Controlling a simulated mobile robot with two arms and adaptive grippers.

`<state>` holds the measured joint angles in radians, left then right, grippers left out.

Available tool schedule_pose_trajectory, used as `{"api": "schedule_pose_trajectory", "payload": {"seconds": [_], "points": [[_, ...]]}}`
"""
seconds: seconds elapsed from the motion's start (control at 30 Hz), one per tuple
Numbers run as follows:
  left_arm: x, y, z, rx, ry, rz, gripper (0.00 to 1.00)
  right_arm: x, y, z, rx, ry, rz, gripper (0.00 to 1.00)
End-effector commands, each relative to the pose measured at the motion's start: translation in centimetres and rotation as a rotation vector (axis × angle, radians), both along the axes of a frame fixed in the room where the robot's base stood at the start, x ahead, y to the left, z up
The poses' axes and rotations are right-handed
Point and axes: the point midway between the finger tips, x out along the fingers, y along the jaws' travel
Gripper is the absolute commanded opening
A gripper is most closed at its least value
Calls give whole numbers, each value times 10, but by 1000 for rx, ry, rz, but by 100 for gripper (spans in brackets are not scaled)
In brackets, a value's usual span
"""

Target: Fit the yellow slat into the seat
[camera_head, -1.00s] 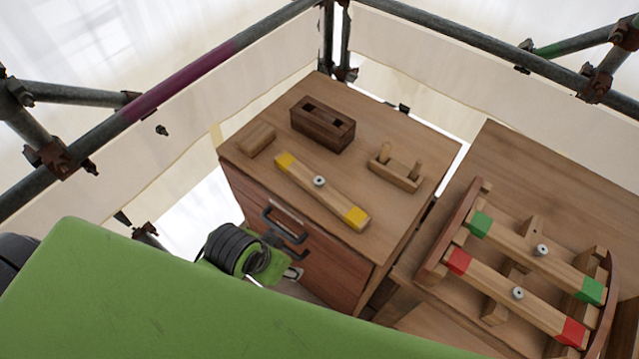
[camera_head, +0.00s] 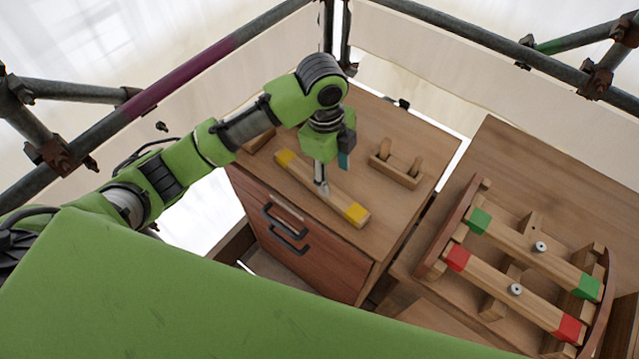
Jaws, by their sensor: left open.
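The yellow slat (camera_head: 340,202), a wooden bar with yellow ends, lies flat on the cabinet top. My left gripper (camera_head: 323,186) points down over its middle, and its jaws are open. The gripper hides the slat's central knob, and I cannot tell whether the fingers touch it. A curved wooden frame (camera_head: 434,256) on the right-hand surface holds a green-ended slat (camera_head: 505,236) and a red-ended slat (camera_head: 545,308), each with a metal knob. Short notched supports (camera_head: 493,311) show beneath them. Which part is the yellow slat's seat is unclear. My right gripper is not in view.
A two-peg wooden block (camera_head: 397,172) stands on the cabinet top (camera_head: 400,215), right of the slat. A small wooden block (camera_head: 259,141) is partly hidden behind my left arm. Scaffold poles (camera_head: 230,45) run behind. A gap separates the cabinet from the right-hand surface.

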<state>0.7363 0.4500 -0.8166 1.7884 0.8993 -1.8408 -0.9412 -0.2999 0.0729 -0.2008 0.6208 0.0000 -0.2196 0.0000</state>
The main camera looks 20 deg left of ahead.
Motion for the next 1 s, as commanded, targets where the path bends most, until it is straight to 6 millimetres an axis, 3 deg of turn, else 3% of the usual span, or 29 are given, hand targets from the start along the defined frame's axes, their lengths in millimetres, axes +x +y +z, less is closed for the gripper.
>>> {"api": "schedule_pose_trajectory", "payload": {"seconds": [0.03, 0.2, 0.33, 0.7, 1.0], "points": [[12, 11, 12, 34, 0, -40, 47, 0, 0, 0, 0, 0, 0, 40], [29, 33, 37, 89, 22, -134, 47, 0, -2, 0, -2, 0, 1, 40], [32, 40, 39, 103, 34, -158, 47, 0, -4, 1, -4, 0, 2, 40], [32, 40, -25, 103, 35, -159, 47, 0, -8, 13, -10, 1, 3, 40], [32, 40, -49, 102, 34, -160, 47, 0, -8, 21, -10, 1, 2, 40]]}}
